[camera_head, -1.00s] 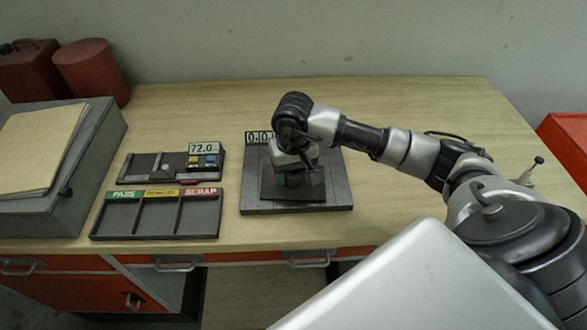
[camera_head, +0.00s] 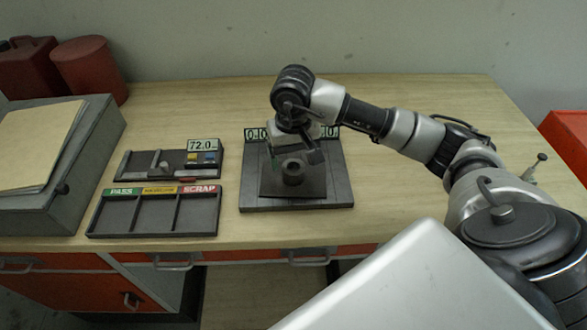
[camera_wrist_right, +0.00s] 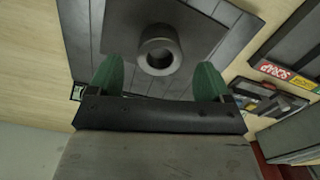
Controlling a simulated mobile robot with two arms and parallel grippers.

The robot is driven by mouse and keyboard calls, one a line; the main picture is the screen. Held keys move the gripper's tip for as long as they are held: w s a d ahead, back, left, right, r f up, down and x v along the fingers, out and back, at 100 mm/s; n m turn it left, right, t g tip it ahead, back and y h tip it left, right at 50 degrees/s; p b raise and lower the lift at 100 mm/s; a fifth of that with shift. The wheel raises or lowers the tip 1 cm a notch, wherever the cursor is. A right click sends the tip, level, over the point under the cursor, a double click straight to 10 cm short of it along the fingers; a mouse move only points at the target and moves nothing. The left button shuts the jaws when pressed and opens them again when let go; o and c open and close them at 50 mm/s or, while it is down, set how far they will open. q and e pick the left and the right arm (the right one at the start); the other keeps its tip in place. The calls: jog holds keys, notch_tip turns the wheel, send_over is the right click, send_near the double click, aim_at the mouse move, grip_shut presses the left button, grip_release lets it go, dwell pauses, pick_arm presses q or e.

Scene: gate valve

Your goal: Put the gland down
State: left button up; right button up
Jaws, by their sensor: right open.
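The gland (camera_head: 293,172) is a dark grey ring-shaped part standing on the square plate of the dark fixture (camera_head: 335,196). In the right wrist view the gland (camera_wrist_right: 159,50) shows its round bore and lies ahead of the two green fingertips, midway between them. My right gripper (camera_head: 291,152) is above and just behind the gland in the head view. Its fingers (camera_wrist_right: 157,80) are wide apart with nothing between them, clear of the gland. My left gripper is not in view.
A three-part tray (camera_head: 154,231) marked PASS, a yellow label and SCRAP stands left of the fixture. Behind it is a gauge unit (camera_head: 172,163) reading 72.0. A grey case (camera_head: 84,170) and red containers (camera_head: 92,66) stand at the left. The table's back right is clear.

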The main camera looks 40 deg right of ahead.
notch_tip(320, 180, up, 8)
jog(key=b, duration=0.1)
jog(key=shift+b, duration=0.3)
jog(key=shift+f, duration=0.2)
